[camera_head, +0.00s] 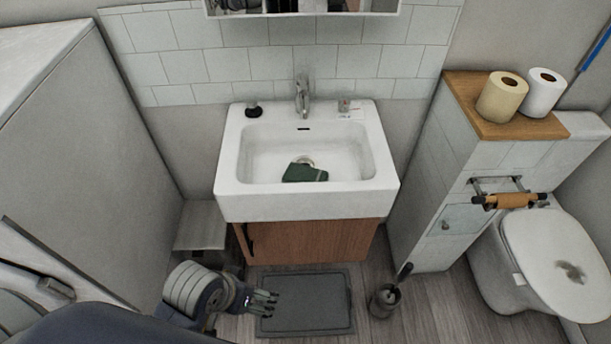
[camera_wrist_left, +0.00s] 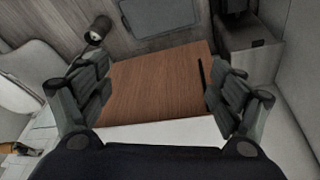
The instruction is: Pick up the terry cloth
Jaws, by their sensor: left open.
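A dark green terry cloth (camera_head: 305,173) lies bunched in the basin of the white sink (camera_head: 308,203), just in front of the drain. My left gripper (camera_head: 264,301) is low in the head view, in front of the wooden cabinet under the sink and well below the cloth. In the left wrist view the two fingers of my left gripper (camera_wrist_left: 156,92) are spread wide with nothing between them. The wooden cabinet front shows behind them. The cloth is not in the wrist view. My right gripper is not in view.
A chrome faucet (camera_head: 303,97) stands at the sink's back edge, with a dark stopper (camera_head: 254,109) to its left. A grey mat (camera_head: 304,302) and a toilet brush (camera_head: 385,298) are on the floor. A tiled half-wall and toilet (camera_head: 545,262) stand at right.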

